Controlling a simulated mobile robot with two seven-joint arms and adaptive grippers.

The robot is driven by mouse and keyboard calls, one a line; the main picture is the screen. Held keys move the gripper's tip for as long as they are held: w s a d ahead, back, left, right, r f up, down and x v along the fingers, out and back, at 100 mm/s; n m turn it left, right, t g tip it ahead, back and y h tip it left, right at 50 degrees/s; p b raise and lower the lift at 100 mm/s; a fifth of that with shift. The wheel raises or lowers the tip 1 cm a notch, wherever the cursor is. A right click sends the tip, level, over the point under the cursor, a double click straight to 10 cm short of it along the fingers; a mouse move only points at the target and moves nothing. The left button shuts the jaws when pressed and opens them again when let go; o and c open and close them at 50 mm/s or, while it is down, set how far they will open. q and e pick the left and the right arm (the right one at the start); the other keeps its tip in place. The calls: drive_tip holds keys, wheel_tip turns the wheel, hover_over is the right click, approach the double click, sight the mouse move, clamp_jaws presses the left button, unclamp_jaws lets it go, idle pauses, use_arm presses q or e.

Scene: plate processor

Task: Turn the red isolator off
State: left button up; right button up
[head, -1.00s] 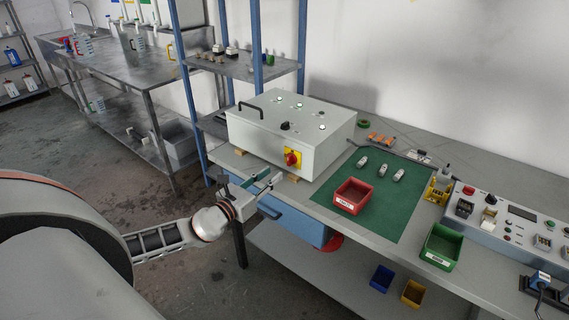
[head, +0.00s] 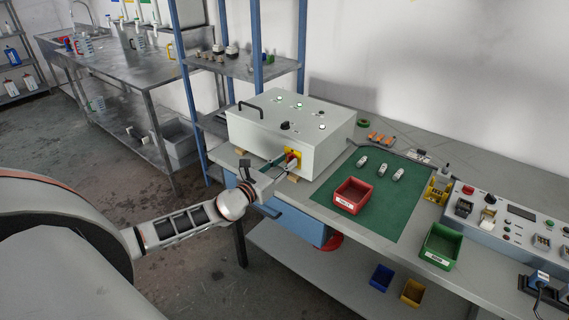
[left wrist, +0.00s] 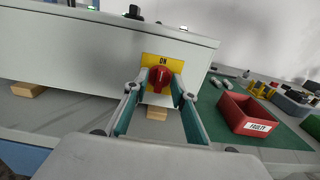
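The red isolator (left wrist: 160,78) is a red rotary knob on a yellow plate (left wrist: 148,61) marked ON, on the front face of the grey control box (head: 255,142). In the head view my gripper partly covers the knob. My left gripper (head: 285,163) is at the front of the box, reaching toward the knob. In the left wrist view its two fingers (left wrist: 158,90) are spread apart, one on each side of the knob. I cannot tell whether either finger touches it. My right gripper is not in view.
The box stands on wooden blocks (left wrist: 28,90) on the workbench. A red bin (head: 354,195) sits on the green mat (head: 385,222) to the right, with several small parts behind it. A green bin (head: 441,246) and a control panel (head: 505,215) are farther right.

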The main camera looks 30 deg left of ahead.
use_arm(q)
clamp_jaws()
